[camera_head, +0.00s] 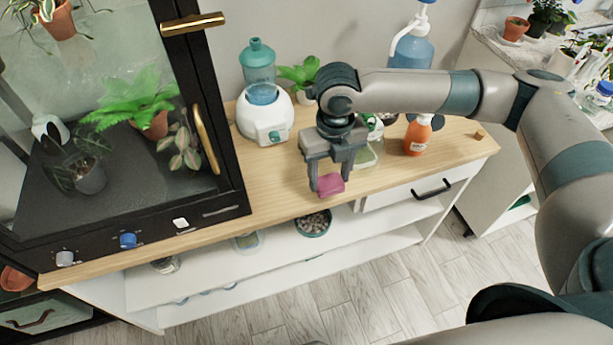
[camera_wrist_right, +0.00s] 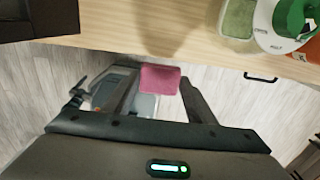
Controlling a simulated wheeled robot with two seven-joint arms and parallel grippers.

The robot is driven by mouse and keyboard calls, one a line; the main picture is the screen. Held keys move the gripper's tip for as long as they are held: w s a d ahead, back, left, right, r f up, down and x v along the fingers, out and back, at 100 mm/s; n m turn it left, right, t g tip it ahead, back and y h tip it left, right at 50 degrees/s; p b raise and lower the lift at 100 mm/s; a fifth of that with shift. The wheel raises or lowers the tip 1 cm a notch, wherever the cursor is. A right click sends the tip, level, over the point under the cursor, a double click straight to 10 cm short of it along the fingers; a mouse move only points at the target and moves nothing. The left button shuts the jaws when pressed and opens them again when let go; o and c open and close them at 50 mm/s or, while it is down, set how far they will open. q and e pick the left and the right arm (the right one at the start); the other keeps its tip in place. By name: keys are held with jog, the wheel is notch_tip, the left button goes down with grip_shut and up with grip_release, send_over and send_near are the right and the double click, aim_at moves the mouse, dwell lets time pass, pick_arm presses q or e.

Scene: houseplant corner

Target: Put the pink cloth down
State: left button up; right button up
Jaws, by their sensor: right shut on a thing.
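The pink cloth (camera_head: 330,185) is a small folded block between the fingertips of my right gripper (camera_head: 329,186). In the right wrist view the cloth (camera_wrist_right: 160,78) shows at the tips of the gripper (camera_wrist_right: 158,82), with the floor behind it. My right gripper is shut on it and points down near the front edge of the wooden worktop (camera_head: 275,190). I cannot tell whether the cloth touches the wood. My left gripper is in neither view.
A black glass plant cabinet (camera_head: 228,197) stands at the left. A white humidifier (camera_head: 265,117), an orange spray bottle (camera_head: 419,135) and a green tray (camera_head: 366,157) stand on the worktop. A bowl of pebbles (camera_head: 313,222) is on the shelf below. Worktop left of the gripper is clear.

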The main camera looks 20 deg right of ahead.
jog(key=w+a+f, duration=0.1)
jog(key=w, duration=0.1)
jog(key=w+a+f+p, duration=0.1)
jog(key=w+f, duration=0.1)
jog(key=w+a+f, duration=0.1)
jog(key=w, duration=0.2)
jog(key=shift+f, duration=0.25)
jog(key=shift+w+a+f, duration=0.1)
jog(key=shift+f+p, duration=0.5)
jog(key=shift+f, duration=0.1)
notch_tip(320, 180, down, 3)
jog(key=shift+r+p, duration=0.1)
jog(key=shift+p, duration=0.2)
jog(key=o, duration=0.9)
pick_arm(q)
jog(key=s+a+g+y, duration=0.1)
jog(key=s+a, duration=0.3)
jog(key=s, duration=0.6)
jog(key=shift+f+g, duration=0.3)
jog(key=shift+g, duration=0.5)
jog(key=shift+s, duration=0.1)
pick_arm(e)
jog(key=shift+r, duration=0.1)
